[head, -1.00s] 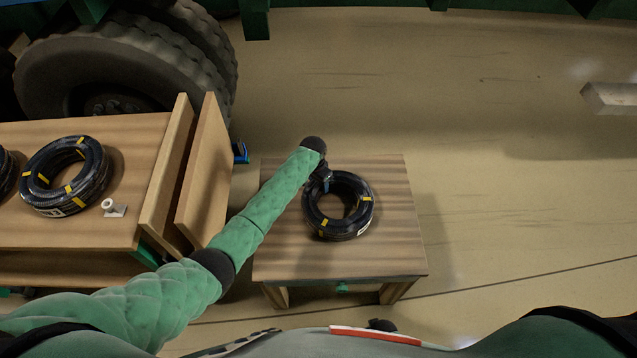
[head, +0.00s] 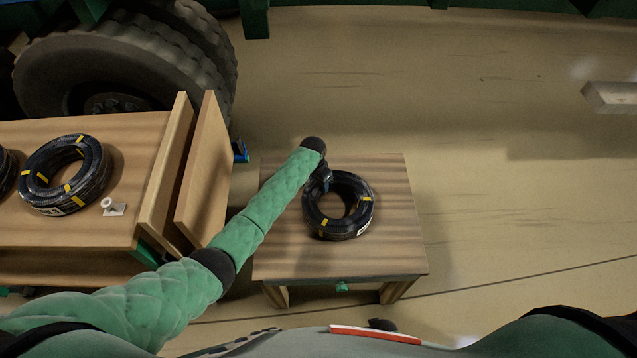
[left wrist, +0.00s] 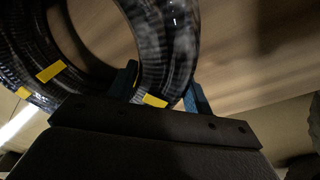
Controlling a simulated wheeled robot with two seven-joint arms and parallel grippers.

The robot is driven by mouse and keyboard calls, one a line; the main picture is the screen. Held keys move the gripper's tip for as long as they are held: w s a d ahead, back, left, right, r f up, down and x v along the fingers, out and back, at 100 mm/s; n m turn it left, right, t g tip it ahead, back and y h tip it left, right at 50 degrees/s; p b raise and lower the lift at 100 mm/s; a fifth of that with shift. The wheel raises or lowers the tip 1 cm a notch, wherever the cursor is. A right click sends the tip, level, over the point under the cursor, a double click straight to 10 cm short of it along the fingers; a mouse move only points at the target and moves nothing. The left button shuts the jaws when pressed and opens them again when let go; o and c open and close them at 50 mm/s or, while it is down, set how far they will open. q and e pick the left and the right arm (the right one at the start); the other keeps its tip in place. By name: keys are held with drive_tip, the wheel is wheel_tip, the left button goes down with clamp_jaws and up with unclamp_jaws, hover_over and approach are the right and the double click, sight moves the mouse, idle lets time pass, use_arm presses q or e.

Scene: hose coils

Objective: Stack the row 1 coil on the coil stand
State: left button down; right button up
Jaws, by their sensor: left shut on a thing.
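A black hose coil with yellow tape bands (head: 355,228) is at the middle of the small wooden stand (head: 400,255). From above I cannot tell whether it rests on the top or hangs just over it. My left gripper (head: 327,178) is at the coil's upper left edge, its fingers partly hidden by the wrist. In the left wrist view the two blue fingers (left wrist: 162,92) straddle the coil's ring (left wrist: 165,40) beside a yellow band and are shut on it. My right gripper is not in view.
A wooden cart (head: 120,235) at the left carries another banded coil (head: 90,185), a small white fitting (head: 113,208) and part of one more coil (head: 5,170). Upright boards (head: 203,165) stand between cart and stand. A large tyre (head: 60,65) is behind. Floor right of the stand is clear.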

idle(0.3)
use_arm(q)
drive_tip(key=c, duration=0.6)
unclamp_jaws()
drive_tip(key=shift+o, duration=0.2)
drive_tip(key=shift+f, duration=0.1)
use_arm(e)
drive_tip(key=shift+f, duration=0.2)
use_arm(q)
drive_tip(key=shift+r+p, duration=0.4)
drive_tip(key=shift+r, duration=0.15)
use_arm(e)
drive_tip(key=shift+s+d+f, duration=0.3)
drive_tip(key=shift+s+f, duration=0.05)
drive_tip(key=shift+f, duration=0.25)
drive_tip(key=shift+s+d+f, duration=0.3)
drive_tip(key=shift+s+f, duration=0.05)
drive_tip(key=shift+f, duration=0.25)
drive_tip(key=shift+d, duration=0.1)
